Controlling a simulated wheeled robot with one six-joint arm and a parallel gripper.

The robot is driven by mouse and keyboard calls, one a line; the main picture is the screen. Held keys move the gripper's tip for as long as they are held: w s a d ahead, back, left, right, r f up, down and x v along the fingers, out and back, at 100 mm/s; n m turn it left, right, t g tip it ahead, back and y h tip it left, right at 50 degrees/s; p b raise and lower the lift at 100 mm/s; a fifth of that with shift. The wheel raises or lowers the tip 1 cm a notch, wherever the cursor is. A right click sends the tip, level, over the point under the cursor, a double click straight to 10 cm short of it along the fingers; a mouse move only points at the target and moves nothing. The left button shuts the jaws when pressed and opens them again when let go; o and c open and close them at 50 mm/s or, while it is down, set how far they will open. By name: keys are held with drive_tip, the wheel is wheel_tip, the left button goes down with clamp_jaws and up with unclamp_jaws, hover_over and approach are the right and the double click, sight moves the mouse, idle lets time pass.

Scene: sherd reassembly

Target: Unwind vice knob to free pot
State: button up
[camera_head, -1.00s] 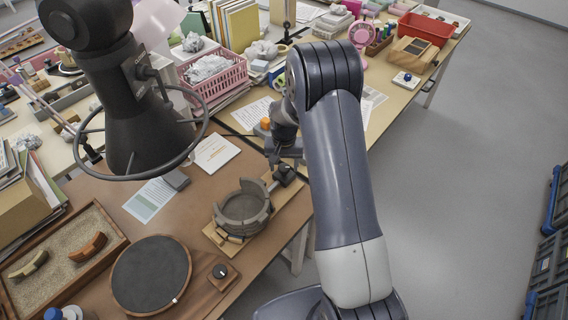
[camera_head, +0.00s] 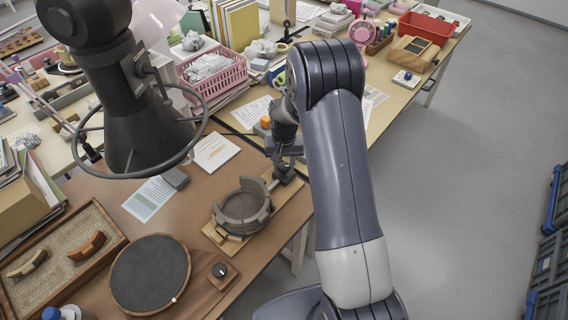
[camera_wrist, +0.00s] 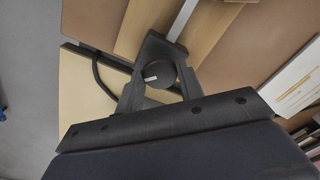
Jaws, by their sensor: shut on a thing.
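The pot (camera_head: 241,207) is a grey-brown, broken-rimmed round vessel held in a wooden vice (camera_head: 228,239) near the table's right edge. My gripper (camera_head: 284,165) is at the vice's far end, just beyond the pot. In the wrist view, my gripper (camera_wrist: 156,86) is shut on the round black vice knob (camera_wrist: 158,74), which has a white mark on its face. A metal screw rod (camera_wrist: 182,20) runs away from it along the wooden base. The pot is outside the wrist view. The knob is mostly hidden by my gripper in the head view.
A sand tray (camera_head: 60,258) with sherds and a dark round turntable (camera_head: 150,274) lie on the table's left. A white booklet (camera_head: 215,151) lies left of my gripper. A pink basket (camera_head: 212,78) stands behind.

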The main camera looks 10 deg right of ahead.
drive_tip(key=n+b, duration=0.1)
drive_tip(key=n, duration=0.2)
drive_tip(key=shift+f+b, duration=0.1)
drive_tip(key=shift+b, duration=0.3)
drive_tip(key=n+b, duration=0.1)
drive_tip(key=n, duration=0.2)
drive_tip(key=shift+n, duration=0.4)
drive_tip(key=n+b, duration=0.2)
drive_tip(key=n, duration=0.4)
drive_tip(key=n+b, duration=0.1)
drive_tip(key=n, duration=0.6)
drive_tip(key=shift+n, duration=0.3)
drive_tip(key=n+b, duration=0.1)
drive_tip(key=n, duration=0.5)
drive_tip(key=shift+n, duration=0.3)
drive_tip(key=o, duration=1)
